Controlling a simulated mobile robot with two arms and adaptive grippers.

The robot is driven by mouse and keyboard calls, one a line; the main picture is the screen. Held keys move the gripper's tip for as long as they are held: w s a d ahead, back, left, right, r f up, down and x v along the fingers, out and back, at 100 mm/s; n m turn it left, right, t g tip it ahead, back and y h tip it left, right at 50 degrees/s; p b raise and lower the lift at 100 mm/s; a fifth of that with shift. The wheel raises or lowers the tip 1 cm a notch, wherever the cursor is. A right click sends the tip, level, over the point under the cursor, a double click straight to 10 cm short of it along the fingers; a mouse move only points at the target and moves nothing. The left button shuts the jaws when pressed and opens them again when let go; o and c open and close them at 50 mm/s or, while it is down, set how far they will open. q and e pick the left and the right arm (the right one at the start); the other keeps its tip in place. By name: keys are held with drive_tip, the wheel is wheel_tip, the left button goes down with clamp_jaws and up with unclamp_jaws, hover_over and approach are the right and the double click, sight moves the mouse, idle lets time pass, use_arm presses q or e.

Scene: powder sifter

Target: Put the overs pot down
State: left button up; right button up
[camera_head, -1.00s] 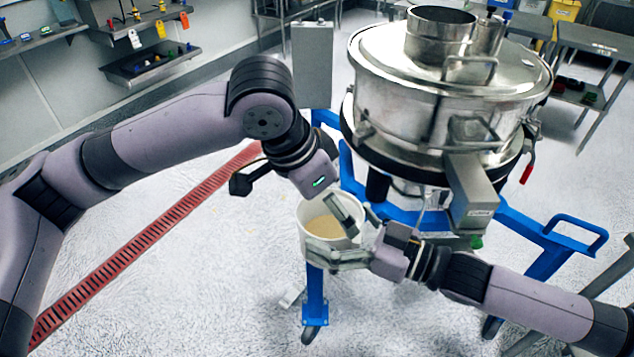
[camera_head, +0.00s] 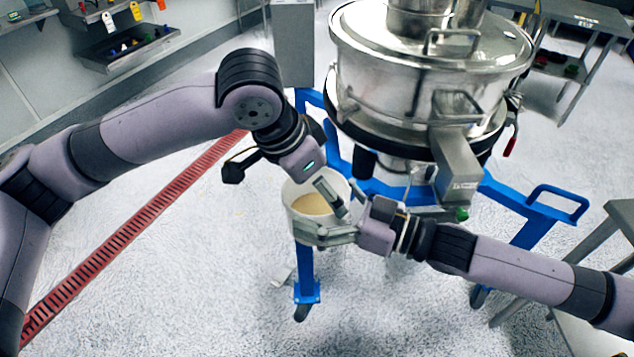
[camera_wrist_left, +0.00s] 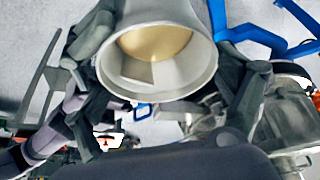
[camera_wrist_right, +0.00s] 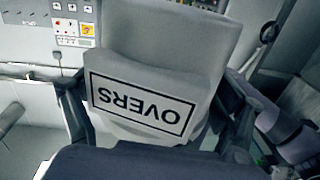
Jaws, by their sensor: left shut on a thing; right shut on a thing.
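The overs pot is a white pot (camera_head: 297,222) with tan powder inside, held up in front of the blue sifter frame. Its black-framed OVERS label (camera_wrist_right: 141,104) shows in the right wrist view, upside down. My left gripper (camera_head: 335,203) is shut on the pot from above and behind; the left wrist view shows the pot's rim and powder (camera_wrist_left: 157,60) between its fingers. My right gripper (camera_head: 325,234) is shut around the pot's side from the right. The pot's underside and the full contact of the fingers are hidden.
The steel sifter (camera_head: 425,75) stands just behind the pot on its blue wheeled frame (camera_head: 520,210). A grey table (camera_head: 590,255) is at the right edge, under my right arm. A red floor drain (camera_head: 140,230) runs at left. The floor in front is clear.

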drive_tip(key=o, duration=1.3)
